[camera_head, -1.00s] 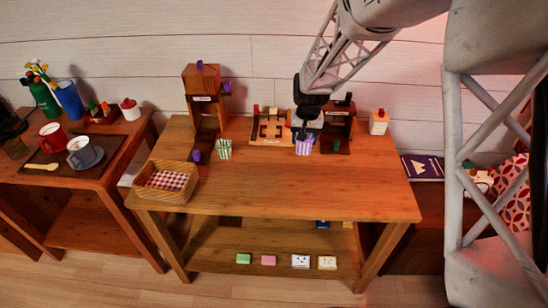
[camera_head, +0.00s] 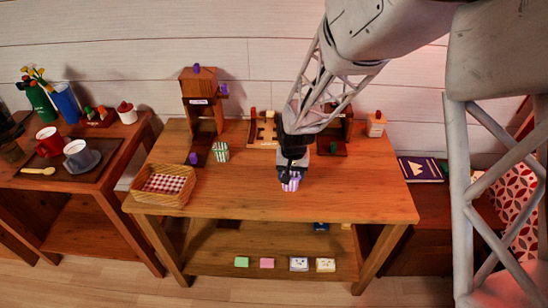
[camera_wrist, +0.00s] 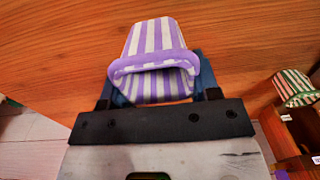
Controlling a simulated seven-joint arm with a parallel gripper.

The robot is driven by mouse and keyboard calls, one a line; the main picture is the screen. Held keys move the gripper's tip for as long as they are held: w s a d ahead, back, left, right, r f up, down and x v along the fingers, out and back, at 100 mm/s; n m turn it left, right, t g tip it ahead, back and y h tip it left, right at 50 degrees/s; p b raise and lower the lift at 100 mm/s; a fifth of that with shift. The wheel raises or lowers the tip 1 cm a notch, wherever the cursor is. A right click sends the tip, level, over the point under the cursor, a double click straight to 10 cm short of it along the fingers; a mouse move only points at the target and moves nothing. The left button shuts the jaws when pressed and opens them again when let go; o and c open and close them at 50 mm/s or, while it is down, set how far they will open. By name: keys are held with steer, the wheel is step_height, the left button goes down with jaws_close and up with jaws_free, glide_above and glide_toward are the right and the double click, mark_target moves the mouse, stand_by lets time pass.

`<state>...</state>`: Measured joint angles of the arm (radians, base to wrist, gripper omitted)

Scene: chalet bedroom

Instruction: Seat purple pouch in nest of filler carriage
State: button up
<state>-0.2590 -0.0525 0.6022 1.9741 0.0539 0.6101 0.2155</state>
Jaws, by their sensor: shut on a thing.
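The purple pouch (camera_head: 290,183), striped purple and white, is in my gripper (camera_head: 291,168) above the front middle of the table. In the wrist view the pouch (camera_wrist: 152,40) shows its purple rim and striped side between the blue-padded fingers. My gripper is shut on it and hides part of it in the head view. A wooden tower (camera_head: 198,87) with a label and purple knobs stands at the back left. Another wooden station (camera_head: 333,132) stands at the back right, partly hidden by my arm. I cannot tell which is the filler, and no nest shows clearly.
A green-striped pouch (camera_head: 221,152) stands near the left tower; it also shows in the wrist view (camera_wrist: 293,87). A wicker basket (camera_head: 144,196) with a checked cloth is at the left. The table's front right is clear.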

steer(key=w+a, duration=0.1)
steer(key=w, duration=0.3)
steer(key=w+a+f, duration=0.1)
steer(key=w, duration=0.4)
steer(key=w+a, duration=0.1)
steer(key=w, duration=0.4)
steer(key=shift+w+a+f, duration=0.15)
steer(key=shift+w+a, duration=0.1)
steer(key=shift+a, duration=0.15)
steer(key=shift+w+a, duration=0.1)
steer(key=shift+w, duration=0.2)
steer(key=shift+w+f, duration=0.1)
steer(key=shift+f, duration=1.75)
steer(key=shift+f, duration=0.1)
steer(key=o, duration=0.9)
step_height(320, 180, up, 12)
steer(key=shift+d, duration=0.2)
